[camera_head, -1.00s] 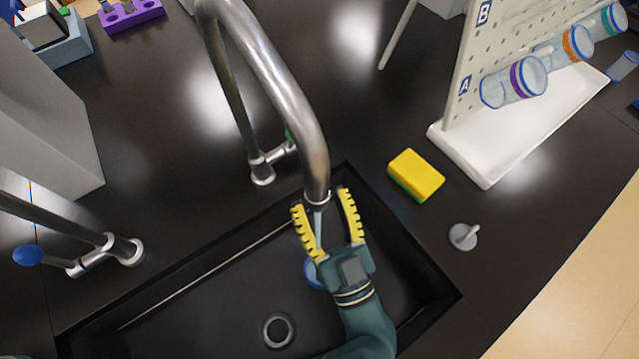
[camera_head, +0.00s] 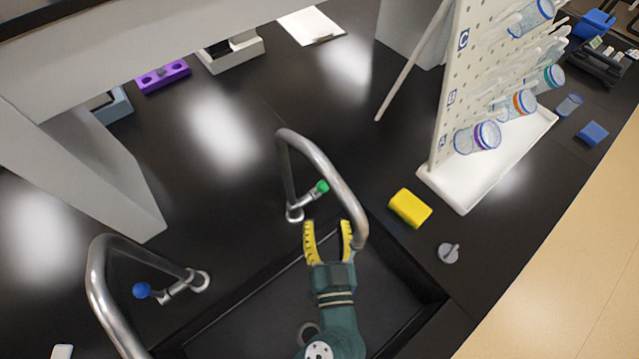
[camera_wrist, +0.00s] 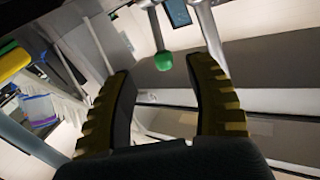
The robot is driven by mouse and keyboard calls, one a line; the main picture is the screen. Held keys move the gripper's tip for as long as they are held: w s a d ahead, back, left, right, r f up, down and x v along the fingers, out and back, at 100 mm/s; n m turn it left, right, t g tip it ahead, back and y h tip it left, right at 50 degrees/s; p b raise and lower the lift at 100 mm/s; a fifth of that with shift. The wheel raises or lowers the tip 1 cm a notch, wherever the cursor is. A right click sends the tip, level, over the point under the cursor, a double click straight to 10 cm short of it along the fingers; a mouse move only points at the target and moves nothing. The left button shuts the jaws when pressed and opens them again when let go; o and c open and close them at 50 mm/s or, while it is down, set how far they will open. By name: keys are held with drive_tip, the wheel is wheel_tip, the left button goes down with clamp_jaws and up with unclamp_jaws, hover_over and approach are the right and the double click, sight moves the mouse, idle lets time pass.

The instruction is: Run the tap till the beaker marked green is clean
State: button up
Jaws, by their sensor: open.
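The right tap (camera_head: 292,165) is a curved metal spout with a green-tipped handle (camera_head: 321,187) near its base. Its outlet hangs over the sink (camera_head: 388,290). My gripper (camera_head: 329,232) is open and empty, just left of the outlet and in front of the green tip. In the wrist view the green tip (camera_wrist: 163,61) shows ahead, between and beyond the open fingers. I see no water stream now. A beaker with a green band (camera_head: 550,78) hangs on the pegboard rack. No beaker shows in the sink; my arm hides part of it.
A left tap (camera_head: 103,290) has a blue tip (camera_head: 141,290). A yellow sponge (camera_head: 410,207) and a grey stopper (camera_head: 449,253) lie right of the sink. The pegboard rack (camera_head: 449,120) also holds purple-banded (camera_head: 477,137) and orange-banded (camera_head: 517,104) beakers.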

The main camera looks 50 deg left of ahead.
sight(320, 188)
drive_tip(key=p+x, duration=0.1)
drive_tip(key=x, duration=0.8)
drive_tip(key=shift+w+a, duration=0.1)
drive_tip(key=shift+a, duration=0.1)
clamp_jaws()
